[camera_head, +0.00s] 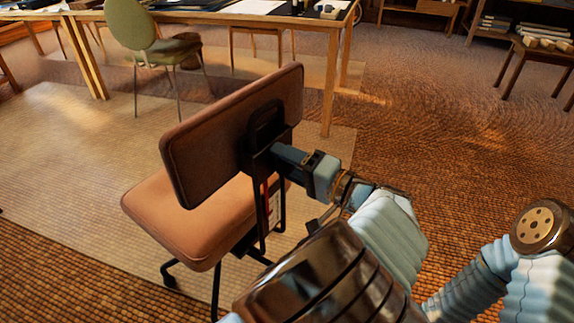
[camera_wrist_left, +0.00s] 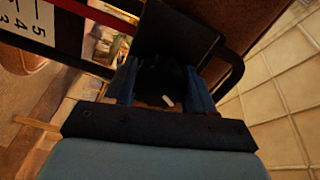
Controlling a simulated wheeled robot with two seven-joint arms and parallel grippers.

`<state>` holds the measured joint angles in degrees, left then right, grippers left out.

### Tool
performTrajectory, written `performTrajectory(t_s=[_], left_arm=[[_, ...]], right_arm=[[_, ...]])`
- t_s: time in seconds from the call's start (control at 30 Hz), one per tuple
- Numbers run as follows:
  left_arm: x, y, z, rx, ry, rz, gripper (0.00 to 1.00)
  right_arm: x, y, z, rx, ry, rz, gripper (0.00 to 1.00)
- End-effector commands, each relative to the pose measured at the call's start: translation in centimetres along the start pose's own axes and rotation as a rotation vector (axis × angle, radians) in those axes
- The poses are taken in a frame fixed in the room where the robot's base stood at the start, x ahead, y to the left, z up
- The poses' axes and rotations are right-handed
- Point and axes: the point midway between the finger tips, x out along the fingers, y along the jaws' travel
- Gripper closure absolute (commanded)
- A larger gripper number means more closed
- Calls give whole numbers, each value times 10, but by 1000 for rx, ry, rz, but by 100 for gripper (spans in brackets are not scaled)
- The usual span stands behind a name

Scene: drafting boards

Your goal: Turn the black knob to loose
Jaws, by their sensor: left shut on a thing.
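An office chair with a brown backrest (camera_head: 235,130) stands in the head view with its back toward me. My left gripper (camera_head: 278,156) reaches the black bracket (camera_head: 262,190) behind the backrest. In the left wrist view, the two blue fingers of my left gripper (camera_wrist_left: 160,88) are shut on the black knob (camera_wrist_left: 165,76), one on each side. A small white mark shows on the knob's near side. The gripper hides the knob in the head view. My right gripper is out of view.
A white scale plate with numbers (camera_wrist_left: 28,35) and a red strip (camera_wrist_left: 95,12) are beside the knob. The orange-brown seat (camera_head: 190,215) is left of the bracket. A green chair (camera_head: 130,25) and a drafting table (camera_head: 250,20) stand behind.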

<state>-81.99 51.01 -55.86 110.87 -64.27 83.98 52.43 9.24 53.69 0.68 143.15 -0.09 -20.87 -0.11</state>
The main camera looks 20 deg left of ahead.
Motion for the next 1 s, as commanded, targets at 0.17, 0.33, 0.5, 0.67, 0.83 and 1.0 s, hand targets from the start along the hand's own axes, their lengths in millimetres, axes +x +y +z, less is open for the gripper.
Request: performTrajectory(t_s=[0.17,0.33,0.5,0.67,0.83,1.0], left_arm=[[0,1,0,-23,0,0,76],[0,0,0,-27,0,1,76],[0,0,0,-27,0,1,76],[0,0,0,-27,0,1,29],[0,0,0,-26,0,1,21],[-1,0,0,-26,1,1,21]], right_arm=[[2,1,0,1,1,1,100],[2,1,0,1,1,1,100],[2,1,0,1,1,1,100],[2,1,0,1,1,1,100],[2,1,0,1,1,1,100],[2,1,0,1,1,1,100]])
